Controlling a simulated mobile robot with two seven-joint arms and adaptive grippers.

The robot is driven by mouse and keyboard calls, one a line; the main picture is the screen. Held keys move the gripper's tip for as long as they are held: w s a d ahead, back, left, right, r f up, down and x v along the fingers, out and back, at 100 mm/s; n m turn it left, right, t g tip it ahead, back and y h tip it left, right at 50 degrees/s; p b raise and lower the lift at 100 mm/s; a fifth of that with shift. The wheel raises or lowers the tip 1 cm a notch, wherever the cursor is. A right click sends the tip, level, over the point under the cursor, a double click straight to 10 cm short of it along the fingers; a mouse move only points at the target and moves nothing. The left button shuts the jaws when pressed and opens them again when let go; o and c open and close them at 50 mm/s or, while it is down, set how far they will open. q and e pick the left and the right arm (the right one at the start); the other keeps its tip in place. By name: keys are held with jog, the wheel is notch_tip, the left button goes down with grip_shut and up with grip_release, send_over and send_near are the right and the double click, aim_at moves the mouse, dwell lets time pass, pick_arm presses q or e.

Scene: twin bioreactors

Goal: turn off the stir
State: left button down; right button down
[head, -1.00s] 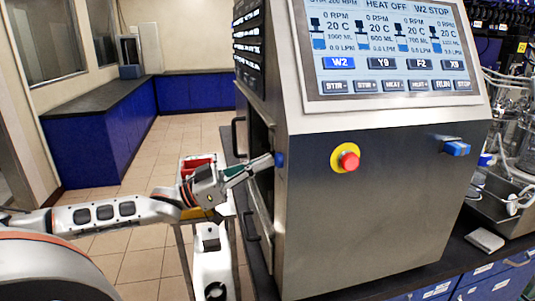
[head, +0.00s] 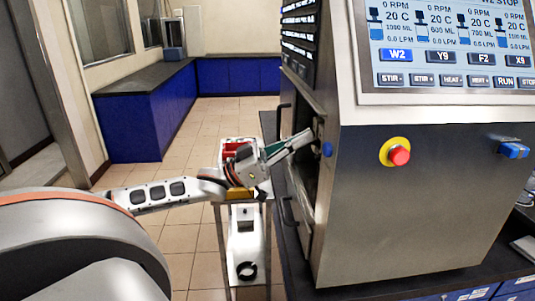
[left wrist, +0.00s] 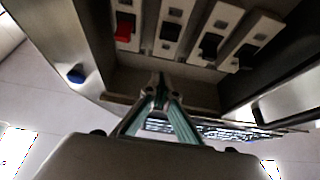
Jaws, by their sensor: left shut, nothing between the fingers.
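The steel bioreactor console (head: 400,210) has an open compartment in its left side. My left gripper (head: 312,135) is shut and empty, its tips at the compartment opening, just above left of a blue knob (head: 327,149). In the left wrist view the closed fingertips (left wrist: 160,88) are in front of a row of switches on light plates. One switch is red (left wrist: 124,27); several are black, such as one (left wrist: 210,45) to the right. Contact cannot be told. The touchscreen (head: 450,45) shows 0 RPM readings and stir buttons (head: 390,79). My right gripper is not in view.
A red emergency button (head: 399,155) on a yellow ring and a blue connector (head: 513,150) are on the console front. A compartment door with a handle (head: 289,212) stands below my left gripper. Blue cabinets (head: 140,125) line the back; tiled floor lies between.

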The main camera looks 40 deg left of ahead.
pick_arm(q)
jog(key=f+v, duration=0.1)
jog(key=v, duration=0.9)
jog(key=shift+w+d+f+b, duration=0.3)
jog(key=shift+w+f+b, duration=0.1)
